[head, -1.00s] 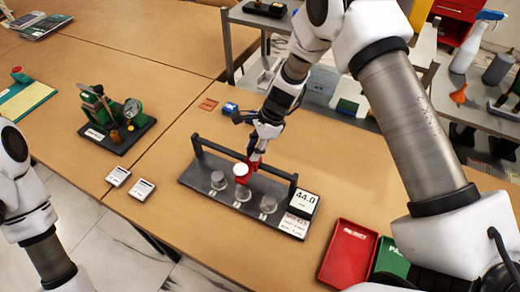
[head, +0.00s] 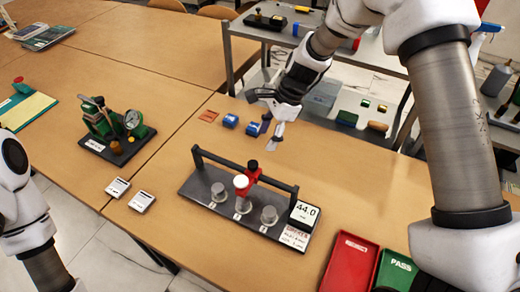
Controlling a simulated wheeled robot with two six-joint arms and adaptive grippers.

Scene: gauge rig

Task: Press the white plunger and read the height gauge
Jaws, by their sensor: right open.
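The gauge rig (head: 215,207) stands on the table with a dark base and a black rail. A red carriage (head: 250,176) on the rail has a white plunger (head: 240,182) and a black knob. The plunger is over or just in front of the middle metal cylinder (head: 243,203); contact is not clear. The height gauge's display (head: 305,213) reads 44.0. My right gripper (head: 270,132) is open and empty, above and behind the rig, apart from the plunger. My left arm shows at the left edge; its gripper is out of view.
A red tray (head: 349,264) and a green PASS tray (head: 396,270) are at the front right. Blue blocks (head: 230,121) lie behind the rig. A green device (head: 118,132) with a dial stands left. Two small white-faced items (head: 141,201) lie front left. Shelves stand behind.

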